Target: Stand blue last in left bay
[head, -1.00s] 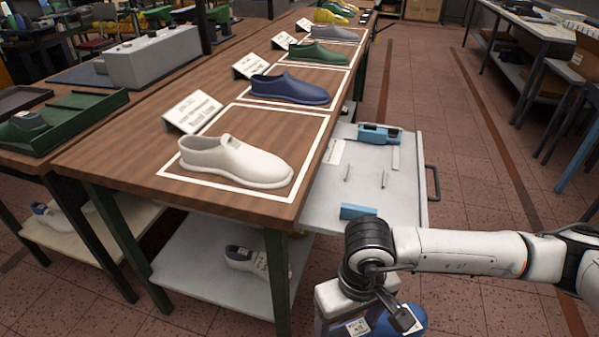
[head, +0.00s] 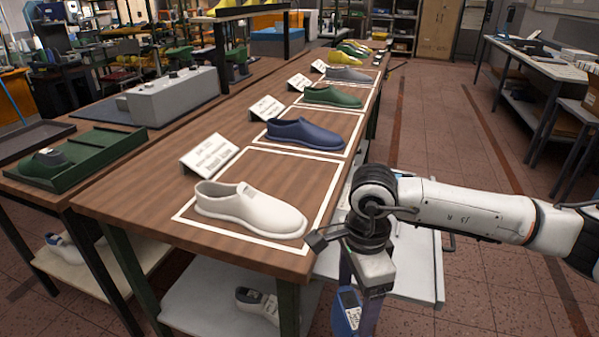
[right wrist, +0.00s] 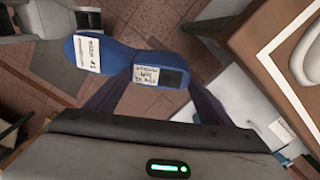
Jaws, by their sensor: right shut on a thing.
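The blue last (head: 347,310) hangs low at the table's front right corner in the head view, partly hidden by my gripper. In the right wrist view the blue last (right wrist: 103,60) lies across between the fingers, with white labels on it. My arm hides much of the drawer, and I cannot make out a left bay. My left gripper is not in view.
A white shoe (head: 248,210), a blue shoe (head: 305,134) and a green shoe (head: 333,96) stand in white outlines on the wooden table (head: 160,195). A green tray (head: 100,150) is at the left.

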